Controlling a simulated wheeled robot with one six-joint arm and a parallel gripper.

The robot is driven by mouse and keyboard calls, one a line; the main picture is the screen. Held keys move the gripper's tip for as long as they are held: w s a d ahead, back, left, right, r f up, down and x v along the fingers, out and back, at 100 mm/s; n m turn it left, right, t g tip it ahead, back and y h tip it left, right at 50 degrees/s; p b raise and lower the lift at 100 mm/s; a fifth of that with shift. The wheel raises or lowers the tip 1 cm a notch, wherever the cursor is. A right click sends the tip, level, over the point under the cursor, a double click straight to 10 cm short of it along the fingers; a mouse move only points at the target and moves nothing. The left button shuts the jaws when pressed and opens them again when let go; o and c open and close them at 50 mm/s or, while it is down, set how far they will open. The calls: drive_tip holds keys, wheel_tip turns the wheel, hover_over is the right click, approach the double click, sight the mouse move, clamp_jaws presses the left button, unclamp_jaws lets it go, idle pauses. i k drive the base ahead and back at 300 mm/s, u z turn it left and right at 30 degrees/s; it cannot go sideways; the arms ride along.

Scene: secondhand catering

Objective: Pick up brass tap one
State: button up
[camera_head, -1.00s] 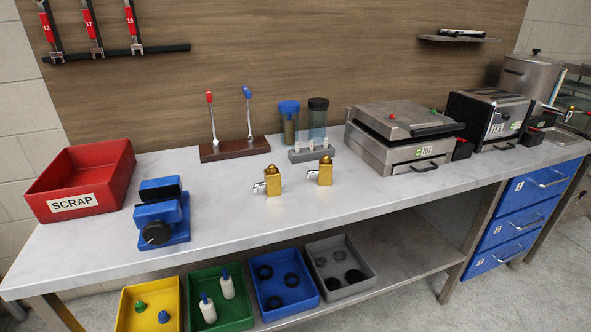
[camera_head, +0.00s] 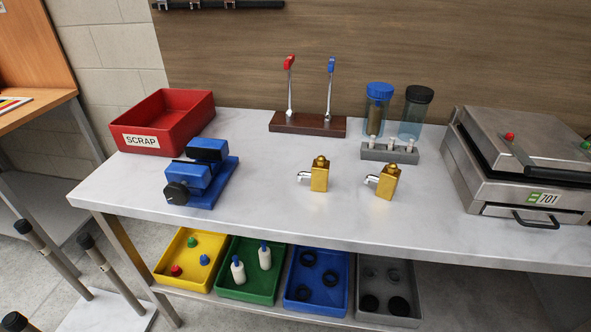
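Two brass taps stand upright on the pale worktop (camera_head: 270,215), a little apart. The left brass tap (camera_head: 320,175) and the right brass tap (camera_head: 387,183) look alike, each with a square gold body and a silver spout pointing left. No mark shows which one is tap one. Both taps are clear of other objects. My gripper is not in view.
A blue vise (camera_head: 202,174) and a red SCRAP bin (camera_head: 165,120) stand left. Behind the taps are a lever stand (camera_head: 308,124), a grey rack (camera_head: 390,153) and two jars. A contact grill (camera_head: 525,170) stands right. Coloured trays (camera_head: 250,285) sit on the lower shelf.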

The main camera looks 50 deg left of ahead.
sight(319, 175)
drive_tip(key=u, duration=0.75)
drive_tip(key=i, duration=0.85)
drive_tip(key=u, duration=0.75)
